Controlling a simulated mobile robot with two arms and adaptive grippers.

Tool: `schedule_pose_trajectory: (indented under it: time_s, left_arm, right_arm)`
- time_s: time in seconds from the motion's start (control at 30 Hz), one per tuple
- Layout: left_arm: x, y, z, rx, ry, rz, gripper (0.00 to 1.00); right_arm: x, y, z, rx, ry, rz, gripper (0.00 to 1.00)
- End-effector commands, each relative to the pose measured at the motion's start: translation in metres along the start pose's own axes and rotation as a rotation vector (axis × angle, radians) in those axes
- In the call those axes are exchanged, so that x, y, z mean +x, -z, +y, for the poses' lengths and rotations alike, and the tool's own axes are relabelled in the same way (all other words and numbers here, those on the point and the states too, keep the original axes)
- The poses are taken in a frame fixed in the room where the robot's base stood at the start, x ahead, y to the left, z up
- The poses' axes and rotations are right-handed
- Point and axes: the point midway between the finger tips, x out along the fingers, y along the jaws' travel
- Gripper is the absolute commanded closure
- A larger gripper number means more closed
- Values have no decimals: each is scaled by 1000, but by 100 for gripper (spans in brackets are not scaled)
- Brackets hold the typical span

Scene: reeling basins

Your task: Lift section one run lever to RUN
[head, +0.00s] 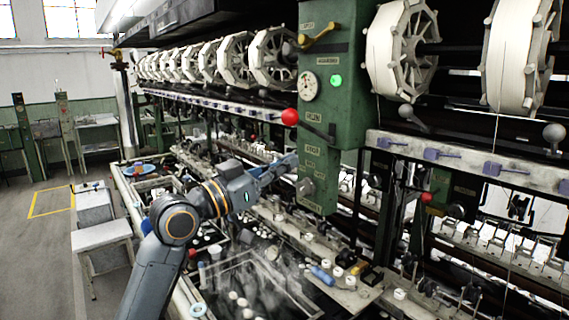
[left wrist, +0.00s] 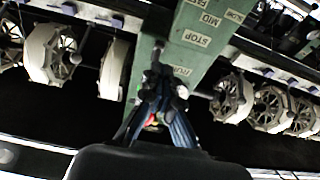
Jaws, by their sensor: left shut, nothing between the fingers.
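The run lever's red ball knob (head: 289,116) sticks out left of the green control column (head: 343,100). Its dark arm slopes up leftward from the column, and the knob is level with the RUN label (head: 312,117). My left gripper (head: 288,163) is shut and empty, below the knob and apart from it, near the column's left edge. In the left wrist view my left gripper (left wrist: 160,100) points at the green column (left wrist: 192,50), which carries STOP and RUN labels. A bit of red shows between the finger links there. My right gripper is out of view.
A brass handle (head: 318,37), gauge (head: 309,86) and green lamp (head: 336,80) are on the column, with a grey knob (head: 305,188) lower down. White reels (head: 272,57) line the machine above. Basins and small parts crowd below. Open floor lies at the far left.

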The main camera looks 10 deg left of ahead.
Motion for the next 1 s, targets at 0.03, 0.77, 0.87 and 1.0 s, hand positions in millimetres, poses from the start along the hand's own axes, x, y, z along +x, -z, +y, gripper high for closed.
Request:
schedule_pose_trajectory:
  time_s: [0.03,0.77,0.87,1.0]
  left_arm:
    - [-1,-2,0,0,0,0,100]
    - [-134,-8,0,5,3,-1,100]
    - [-150,-7,0,3,2,0,100]
    - [-160,-3,0,2,0,0,100]
  right_arm:
    - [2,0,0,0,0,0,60]
    - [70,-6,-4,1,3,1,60]
    - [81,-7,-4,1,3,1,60]
    - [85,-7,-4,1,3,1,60]
